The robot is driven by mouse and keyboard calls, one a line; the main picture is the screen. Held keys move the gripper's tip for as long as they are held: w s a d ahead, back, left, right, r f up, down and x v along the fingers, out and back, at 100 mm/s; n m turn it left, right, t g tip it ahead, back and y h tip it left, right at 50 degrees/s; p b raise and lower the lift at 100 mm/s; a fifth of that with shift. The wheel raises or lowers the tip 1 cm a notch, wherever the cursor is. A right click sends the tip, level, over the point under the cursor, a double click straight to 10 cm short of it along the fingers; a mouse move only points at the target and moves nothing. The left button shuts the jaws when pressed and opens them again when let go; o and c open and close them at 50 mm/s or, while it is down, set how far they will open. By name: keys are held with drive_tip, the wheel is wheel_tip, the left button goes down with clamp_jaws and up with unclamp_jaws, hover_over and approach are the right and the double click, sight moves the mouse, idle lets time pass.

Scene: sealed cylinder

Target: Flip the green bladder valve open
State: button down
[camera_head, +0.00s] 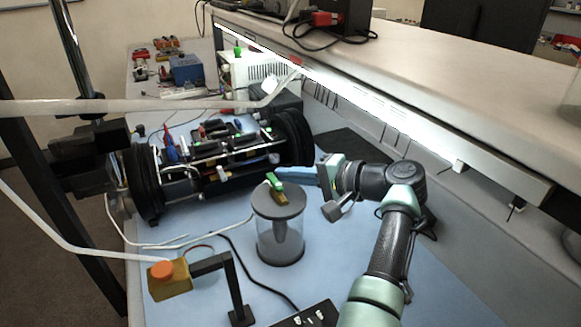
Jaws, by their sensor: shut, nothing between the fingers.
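The green bladder valve (274,182) has a green handle on a small brass-coloured body. It sits on the grey lid of a clear, upright sealed cylinder (280,240) on the blue bench mat. My gripper (284,173) reaches in from the right, with its blue fingers shut and empty. The fingertips are close behind and just above the green handle. I cannot tell whether they touch it. The gripper's fingers and the valve overlap in the picture, so the handle's exact angle is hard to make out.
A cylindrical instrument rig (220,160) with black end rings lies behind left. An orange button on a yellow box (169,278) stands at front left, beside a black bracket (228,275). Cables cross the mat (205,222). A raised shelf (430,85) runs along the right.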

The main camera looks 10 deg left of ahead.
idle(0.4)
drive_tip(key=b+v, duration=0.1)
drive_tip(key=v, duration=1.2)
